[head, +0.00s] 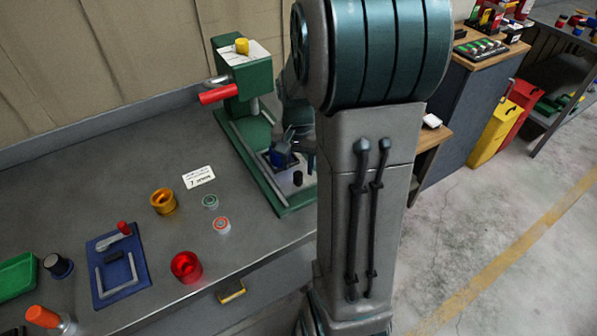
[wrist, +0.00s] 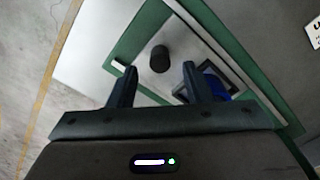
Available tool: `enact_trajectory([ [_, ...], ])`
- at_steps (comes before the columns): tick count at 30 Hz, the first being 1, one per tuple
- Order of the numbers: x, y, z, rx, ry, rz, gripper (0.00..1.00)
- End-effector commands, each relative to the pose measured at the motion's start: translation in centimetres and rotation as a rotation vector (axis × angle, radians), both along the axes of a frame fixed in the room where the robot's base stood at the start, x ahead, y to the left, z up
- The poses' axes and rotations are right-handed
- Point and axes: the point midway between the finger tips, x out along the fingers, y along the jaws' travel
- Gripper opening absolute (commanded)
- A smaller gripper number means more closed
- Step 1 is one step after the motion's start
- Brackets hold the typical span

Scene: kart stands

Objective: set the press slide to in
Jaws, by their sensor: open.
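The green press (head: 244,82) stands at the back of the bench, with a red lever and a yellow knob on top. Its slide is a light plate (wrist: 143,77) on the green base, carrying an upright black knob (wrist: 159,58), which also shows in the head view (head: 298,178). A dark square holder with a blue piece (wrist: 218,82) sits beside the knob, partly hidden by a finger. My gripper (wrist: 158,76) is open above the base, its fingers on either side of the knob's line. The knob lies just beyond the fingertips; contact cannot be told. My arm hides part of the press.
A blue fixture (head: 118,265), a red cup (head: 186,267), an orange ring (head: 163,201), two small round parts and a white label card (head: 199,177) lie left of the press. A wooden-topped cabinet (head: 455,105) and bins stand to the right.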

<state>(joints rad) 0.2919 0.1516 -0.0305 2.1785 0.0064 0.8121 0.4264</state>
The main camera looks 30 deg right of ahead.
Motion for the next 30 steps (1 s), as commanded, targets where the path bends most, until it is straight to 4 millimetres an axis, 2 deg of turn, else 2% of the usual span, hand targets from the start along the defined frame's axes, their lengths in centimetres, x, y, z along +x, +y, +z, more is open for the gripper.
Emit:
enact_trajectory([
  [3,-0.1,0.0,-2.0,0.001,0.004,0.0,0.45],
  [7,0.0,0.0,-3.4,0.001,0.002,0.001,0.45],
  [19,0.0,0.1,-4.1,-0.001,-0.001,0.002,0.45],
  [24,0.0,0.1,-4.0,-0.001,-0.001,0.002,0.0],
  [30,0.2,0.0,-4.0,-0.001,-0.001,0.002,0.0],
])
